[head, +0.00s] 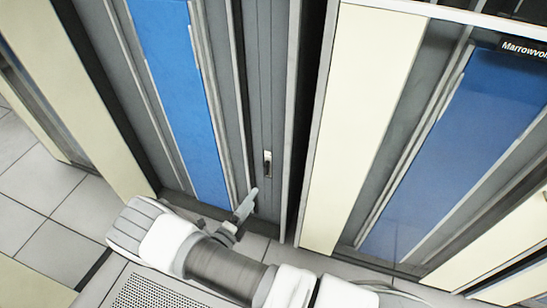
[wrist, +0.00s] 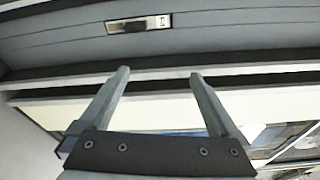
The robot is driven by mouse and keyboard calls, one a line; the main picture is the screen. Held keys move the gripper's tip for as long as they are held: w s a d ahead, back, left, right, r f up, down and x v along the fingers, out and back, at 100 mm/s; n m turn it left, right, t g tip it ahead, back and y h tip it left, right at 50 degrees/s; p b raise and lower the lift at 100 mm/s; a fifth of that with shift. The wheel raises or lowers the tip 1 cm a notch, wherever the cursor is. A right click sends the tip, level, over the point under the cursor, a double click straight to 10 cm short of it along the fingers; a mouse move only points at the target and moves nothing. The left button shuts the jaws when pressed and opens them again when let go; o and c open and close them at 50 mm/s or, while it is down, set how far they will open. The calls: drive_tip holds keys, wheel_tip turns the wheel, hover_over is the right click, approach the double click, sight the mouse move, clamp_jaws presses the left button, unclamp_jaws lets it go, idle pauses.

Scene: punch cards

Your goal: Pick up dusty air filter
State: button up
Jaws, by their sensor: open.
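I cannot make out a dusty air filter in either view. My gripper (head: 246,206) is low in front of a tall grey cabinet door (head: 278,100) in the head view. In the wrist view my gripper (wrist: 159,76) shows two grey fingers spread wide apart, with nothing between them. A small recessed door handle (head: 267,163) sits on the grey door just above and right of my gripper in the head view. The handle also shows near the top of the wrist view (wrist: 140,24), beyond the fingertips and apart from them.
Tall cabinets with cream panels (head: 372,120) and blue panels (head: 180,90) fill the back. A second blue panel (head: 450,150) is at right. Grey floor tiles (head: 40,190) lie open at left. A perforated floor tile (head: 155,292) is at the bottom.

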wheel_tip(320, 180, down, 5)
drive_tip(key=s+a+n+t+y, duration=0.1)
drive_tip(key=n+t+y, duration=0.1)
drive_tip(key=n+y, duration=0.15)
drive_tip(key=b, duration=0.3)
approach(265, 171)
drive_tip(key=x, duration=0.3)
drive_tip(key=shift+n+h, duration=0.25)
drive_tip(key=shift+h, duration=0.2)
drive_tip(key=b+x, duration=0.2)
drive_tip(key=x, duration=0.2)
drive_tip(key=shift+w+f, duration=0.2)
drive_tip(key=shift+w+d+r, duration=0.15)
drive_tip(key=shift+w+d, duration=0.1)
drive_tip(key=shift+w, duration=0.35)
clamp_jaws()
